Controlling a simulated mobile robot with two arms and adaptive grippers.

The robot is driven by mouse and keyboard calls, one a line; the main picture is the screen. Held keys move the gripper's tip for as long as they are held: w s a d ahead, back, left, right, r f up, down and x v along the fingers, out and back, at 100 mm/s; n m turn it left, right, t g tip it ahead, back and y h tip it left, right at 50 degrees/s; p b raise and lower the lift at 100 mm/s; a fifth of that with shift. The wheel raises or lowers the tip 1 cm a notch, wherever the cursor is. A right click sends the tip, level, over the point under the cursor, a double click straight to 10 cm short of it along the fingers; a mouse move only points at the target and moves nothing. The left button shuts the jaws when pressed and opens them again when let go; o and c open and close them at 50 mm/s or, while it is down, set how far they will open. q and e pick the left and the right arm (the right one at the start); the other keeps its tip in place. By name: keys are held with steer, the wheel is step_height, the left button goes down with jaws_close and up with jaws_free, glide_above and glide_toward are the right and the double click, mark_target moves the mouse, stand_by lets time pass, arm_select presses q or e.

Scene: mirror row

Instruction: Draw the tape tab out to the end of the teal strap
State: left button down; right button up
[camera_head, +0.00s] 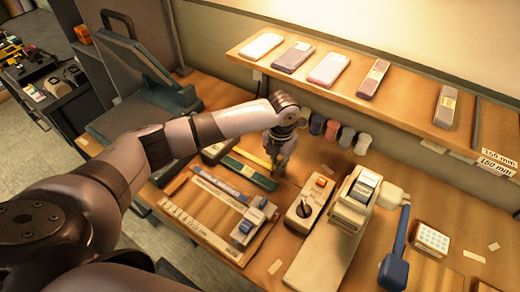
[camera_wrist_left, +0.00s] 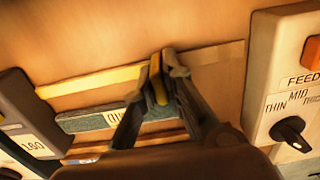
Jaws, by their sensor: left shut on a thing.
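My left gripper (camera_head: 278,168) is over the bench beside the teal strap (camera_head: 248,173). In the left wrist view its fingertips (camera_wrist_left: 163,75) are shut on the yellow tape tab (camera_wrist_left: 157,85). A yellow tape strip (camera_wrist_left: 95,80) runs left from the fingers, roughly alongside the teal strap (camera_wrist_left: 85,122); the strip also shows in the head view (camera_head: 252,157). The strap's label is partly hidden by a finger, and its right part is behind the gripper. A plain pale strip (camera_wrist_left: 215,55) continues right of the fingers. My right gripper is not in view.
A dark block (camera_wrist_left: 30,120) marked 160 stands at the strip's left. A control box (camera_head: 306,203) with a knob and orange button stands to the right. A tray with rulers (camera_head: 210,205) lies in front. A shelf (camera_head: 400,105) with several packs hangs above the bench.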

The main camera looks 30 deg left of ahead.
mark_target(288, 177)
arm_select(q)
steer(key=d, duration=0.3)
steer(key=shift+s+d, duration=0.25)
steer(key=shift+d, duration=0.15)
steer(key=c, duration=1.7)
jaws_free()
steer(key=shift+a, duration=0.1)
step_height(288, 177, up, 8)
steer(key=shift+f, duration=0.25)
